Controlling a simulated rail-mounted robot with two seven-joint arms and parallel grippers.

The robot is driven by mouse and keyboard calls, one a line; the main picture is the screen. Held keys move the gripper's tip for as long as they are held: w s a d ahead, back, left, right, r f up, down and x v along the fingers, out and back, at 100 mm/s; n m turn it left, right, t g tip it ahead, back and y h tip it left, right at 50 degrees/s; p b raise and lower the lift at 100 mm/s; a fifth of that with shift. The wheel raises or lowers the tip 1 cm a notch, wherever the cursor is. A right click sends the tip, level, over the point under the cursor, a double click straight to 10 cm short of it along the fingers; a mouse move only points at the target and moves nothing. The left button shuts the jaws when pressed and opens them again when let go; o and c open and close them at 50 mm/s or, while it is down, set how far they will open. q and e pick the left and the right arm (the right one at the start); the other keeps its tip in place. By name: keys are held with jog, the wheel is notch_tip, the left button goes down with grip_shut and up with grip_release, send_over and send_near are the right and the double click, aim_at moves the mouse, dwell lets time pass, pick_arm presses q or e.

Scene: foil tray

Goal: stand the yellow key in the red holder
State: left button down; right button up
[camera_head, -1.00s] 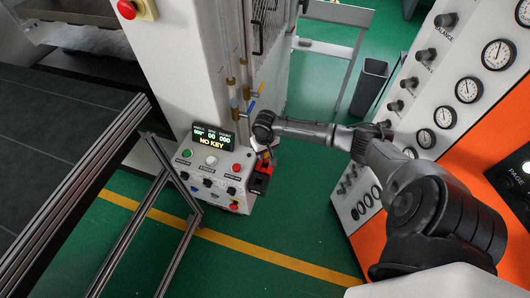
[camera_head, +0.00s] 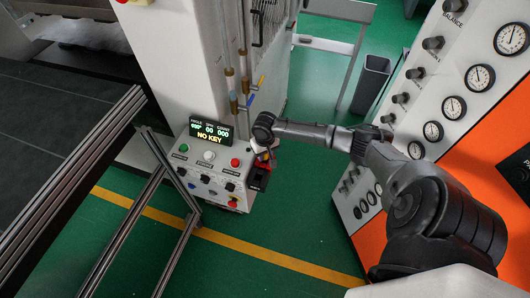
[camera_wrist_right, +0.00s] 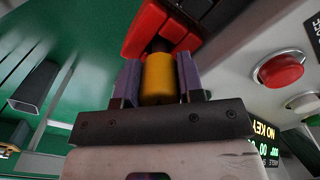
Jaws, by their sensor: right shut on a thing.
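The yellow key (camera_wrist_right: 158,78) is between the two fingers of my right gripper (camera_wrist_right: 160,85) in the right wrist view, and the fingers are shut on it. Its far end shows dark and meets the red holder (camera_wrist_right: 150,32). I cannot tell how deep the end sits in the holder. In the head view the red holder (camera_head: 259,177) is on the right side of the control box, with my right gripper (camera_head: 265,154) just above it. My left gripper is not in view.
The control box's display (camera_head: 211,132) reads NO KEY, above several buttons and knobs. A red button (camera_wrist_right: 282,70) is close beside the holder. Metal rails (camera_head: 150,190) stand at left, a gauge panel (camera_head: 445,95) at right. Green floor lies below the holder.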

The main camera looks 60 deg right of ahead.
jog(key=shift+f, duration=0.25)
jog(key=o, duration=1)
jog(key=shift+o, duration=0.2)
jog(key=shift+r, duration=0.3)
notch_tip(320, 180, up, 13)
jog(key=shift+r, duration=0.1)
dwell(0.3)
